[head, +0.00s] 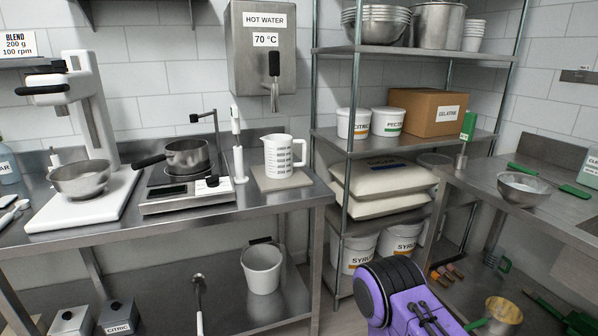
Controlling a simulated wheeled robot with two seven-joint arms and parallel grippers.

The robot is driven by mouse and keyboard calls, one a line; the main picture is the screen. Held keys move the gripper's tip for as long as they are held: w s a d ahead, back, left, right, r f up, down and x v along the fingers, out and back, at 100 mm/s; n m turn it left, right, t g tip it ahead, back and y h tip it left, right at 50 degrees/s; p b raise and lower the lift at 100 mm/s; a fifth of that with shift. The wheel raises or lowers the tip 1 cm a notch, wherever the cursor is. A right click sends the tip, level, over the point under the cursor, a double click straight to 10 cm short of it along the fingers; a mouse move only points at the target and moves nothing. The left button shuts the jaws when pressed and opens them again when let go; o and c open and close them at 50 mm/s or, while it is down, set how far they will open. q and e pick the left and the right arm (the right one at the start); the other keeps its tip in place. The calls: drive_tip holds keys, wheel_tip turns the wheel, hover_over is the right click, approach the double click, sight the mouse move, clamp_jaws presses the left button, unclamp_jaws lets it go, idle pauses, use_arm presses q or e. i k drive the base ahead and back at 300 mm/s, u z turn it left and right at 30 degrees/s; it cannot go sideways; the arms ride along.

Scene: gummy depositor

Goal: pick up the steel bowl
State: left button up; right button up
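A steel bowl (82,179) sits upright on the white base of the stand mixer (84,206) on the left table. Another steel bowl (522,189), holding something whitish, stands on the right table. Several nested steel bowls (377,26) are on the top shelf of the rack. Neither of my grippers shows. A purple and black part of my arm is at the bottom, right of centre, and no fingers are visible on it.
A saucepan (187,157) stands on the hot plate (180,192), its handle pointing left towards the mixer. A white measuring jug (284,156) is near the left table's right end. The steel rack (347,190) stands between the tables.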

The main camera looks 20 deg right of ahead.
sight(521, 191)
drive_tip(key=z, duration=0.4)
drive_tip(key=i, duration=1.15)
drive_tip(key=z, duration=1.65)
drive_tip(key=i, duration=1)
drive_tip(key=z, duration=0.85)
